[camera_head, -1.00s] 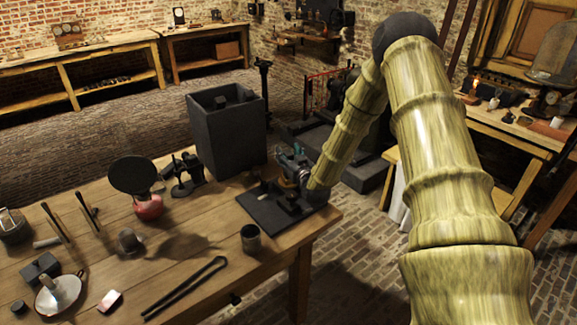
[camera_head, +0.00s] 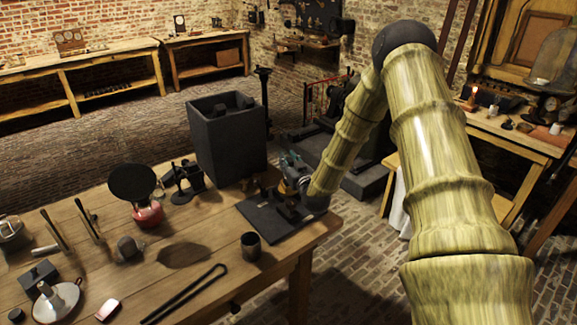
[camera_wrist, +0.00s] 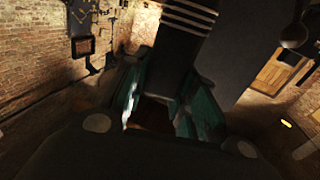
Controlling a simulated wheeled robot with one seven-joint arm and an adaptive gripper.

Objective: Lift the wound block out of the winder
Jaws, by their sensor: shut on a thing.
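The winder (camera_head: 268,221) is a dark flat board with dark fittings at the right corner of the wooden table. My gripper (camera_head: 290,172) is over its far right part, with teal fingers. In the wrist view my gripper (camera_wrist: 168,85) is shut on a dark block, which I take for the wound block (camera_wrist: 172,62). Pale stripes cross the dark shape at its upper end. In the head view my gripper and the winder's fittings hide the block. I cannot tell whether the block is clear of the winder.
A tall dark open jar (camera_head: 228,145) stands behind the winder, with dark pieces inside. A small dark cup (camera_head: 251,246) stands in front of the winder. Long tongs (camera_head: 185,293), a red-based pan stand (camera_head: 148,214) and other tools lie further left. The table's right edge is close to the winder.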

